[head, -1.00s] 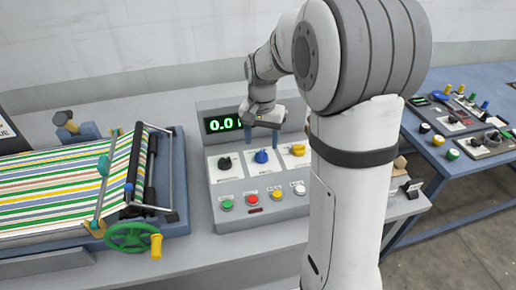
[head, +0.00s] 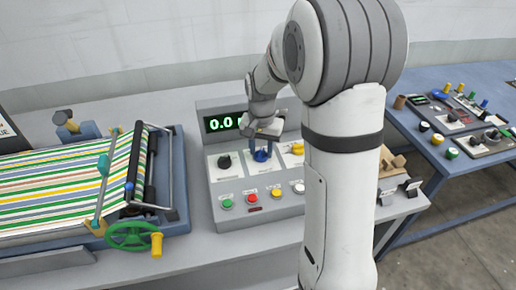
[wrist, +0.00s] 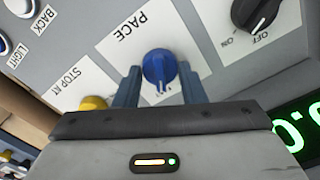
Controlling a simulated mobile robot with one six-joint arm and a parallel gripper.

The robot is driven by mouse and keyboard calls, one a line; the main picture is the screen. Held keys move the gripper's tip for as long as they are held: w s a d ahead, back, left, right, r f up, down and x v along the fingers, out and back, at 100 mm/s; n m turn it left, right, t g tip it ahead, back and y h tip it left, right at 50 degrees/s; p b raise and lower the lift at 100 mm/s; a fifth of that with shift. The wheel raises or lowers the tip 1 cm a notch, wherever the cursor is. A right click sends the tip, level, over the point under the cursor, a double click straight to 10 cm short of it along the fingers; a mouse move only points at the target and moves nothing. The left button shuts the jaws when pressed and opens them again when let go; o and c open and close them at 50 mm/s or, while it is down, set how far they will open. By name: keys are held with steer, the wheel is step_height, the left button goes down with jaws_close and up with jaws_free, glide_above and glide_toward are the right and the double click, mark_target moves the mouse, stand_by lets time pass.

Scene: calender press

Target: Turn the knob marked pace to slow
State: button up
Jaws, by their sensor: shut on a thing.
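The blue knob marked PACE (wrist: 158,66) sits on a white label in the wrist view. In the head view the blue knob (head: 261,156) is the middle one of the panel's upper row, partly covered by my gripper. Its white pointer line faces my gripper's body in the wrist view. Small lettering by the pointer is mostly hidden, and I cannot read it. My gripper (head: 264,149) is down at the knob, with one blue finger on each side of it, shut on it.
A black on/off knob (head: 224,161) stands left of it and a yellow knob (head: 297,149), marked STOP AT in the wrist view, right. Several push buttons, including a red one (head: 251,199), line the panel's front. A display (head: 224,122) reads 0.0 behind. A striped roller machine (head: 70,185) stands left.

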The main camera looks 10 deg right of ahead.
steer(key=c, duration=0.3)
steer(key=shift+o, duration=0.2)
steer(key=shift+a, duration=0.2)
steer(key=shift+d, duration=0.15)
steer(key=shift+c, duration=0.3)
steer(key=n+b, duration=0.1)
steer(key=n, duration=0.4)
steer(key=shift+n, duration=0.4)
steer(key=n+b, duration=0.1)
steer(key=n, duration=0.5)
steer(key=shift+r, duration=0.15)
steer(key=shift+w, duration=0.1)
steer(key=o, duration=1)
